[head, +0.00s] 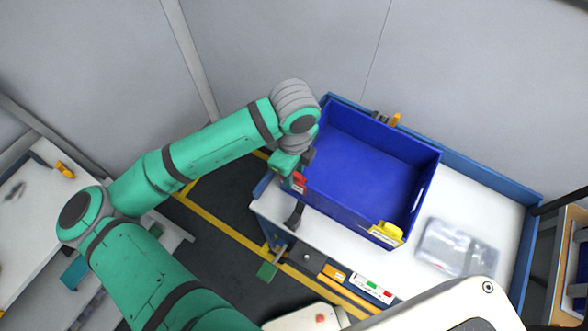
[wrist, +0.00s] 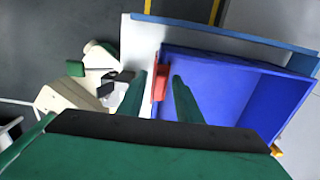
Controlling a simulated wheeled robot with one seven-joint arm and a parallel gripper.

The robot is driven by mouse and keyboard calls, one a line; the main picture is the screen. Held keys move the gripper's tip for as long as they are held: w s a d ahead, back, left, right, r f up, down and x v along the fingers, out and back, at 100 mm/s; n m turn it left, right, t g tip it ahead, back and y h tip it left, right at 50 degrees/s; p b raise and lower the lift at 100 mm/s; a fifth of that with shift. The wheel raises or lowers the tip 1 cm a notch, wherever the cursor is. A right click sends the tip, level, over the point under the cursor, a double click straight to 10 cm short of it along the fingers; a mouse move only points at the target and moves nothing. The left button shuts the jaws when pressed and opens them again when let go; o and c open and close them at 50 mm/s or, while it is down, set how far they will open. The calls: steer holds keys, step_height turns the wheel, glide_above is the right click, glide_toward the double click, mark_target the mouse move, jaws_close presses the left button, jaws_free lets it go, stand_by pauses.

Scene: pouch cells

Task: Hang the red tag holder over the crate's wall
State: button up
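The blue crate (head: 370,152) stands on the white tabletop. The red tag holder (head: 299,182) is at the crate's left wall, partly hidden by my gripper in the head view. In the wrist view, the red tag holder (wrist: 159,78) sits along the rim of the crate (wrist: 225,90) and looks to be over the wall, though its lower part is hidden. My gripper (wrist: 160,75) has its two green fingers on either side of the holder, with a narrow gap showing on each side. It looks open around the holder.
A yellow tag holder (head: 386,232) hangs on the crate's near wall. A clear bag (head: 457,246) lies on the tabletop (head: 480,205) right of the crate. A dark strap-like item (head: 294,214) is at the table's left edge. A blue ledge (head: 490,179) runs along the back.

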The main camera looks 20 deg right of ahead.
steer(key=shift+o, duration=0.3)
step_height(320, 180, up, 11)
stand_by(0.5)
steer(key=shift+d+f, duration=0.1)
steer(key=shift+f, duration=0.05)
stand_by(0.4)
